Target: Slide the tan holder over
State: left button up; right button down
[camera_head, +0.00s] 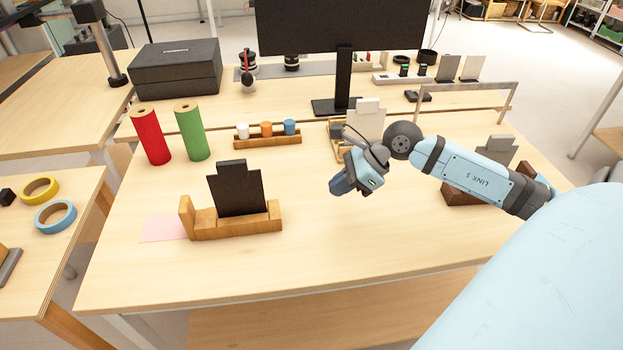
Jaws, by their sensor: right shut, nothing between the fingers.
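A tan wooden holder (240,228) stands at the front left of the table, with a black plate (237,190) upright in it. A pink patch (163,229) lies flat at its left end, partly covered by it. My right gripper (337,191) is in the middle of the table, to the right of the holder and clear of it. It is shut and empty. Another light wooden holder (338,125) with a pale plate (365,122) stands behind my right gripper, partly hidden by it. My left gripper is not in view.
A dark brown holder (461,193) with a grey plate (497,150) stands at right, partly behind my arm. Red (150,136) and green (190,131) rolls and a cup rack (268,138) stand behind. The table's front middle is clear.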

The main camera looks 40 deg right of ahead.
aim_at(202, 214)
jog(key=x, duration=0.8)
jog(key=shift+w+a+f, duration=0.1)
jog(key=shift+a+f, duration=0.05)
jog(key=shift+a, duration=0.1)
jog(key=w+a, duration=0.2)
jog(key=shift+a+f, duration=0.2)
jog(key=shift+a, duration=0.2)
jog(key=shift+w+a, duration=0.3)
jog(key=shift+a, duration=0.05)
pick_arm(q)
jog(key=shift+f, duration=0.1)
pick_arm(e)
jog(key=w+a, duration=0.4)
jog(key=a, duration=0.1)
jog(key=w+a+b, duration=0.1)
jog(key=w+a, duration=0.3)
jog(key=a, duration=0.1)
jog(key=w+a, duration=0.4)
jog(key=a, duration=0.1)
jog(key=shift+a, duration=0.35)
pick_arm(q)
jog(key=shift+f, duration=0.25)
pick_arm(e)
jog(key=shift+d+f, duration=0.1)
jog(key=shift+d, duration=0.05)
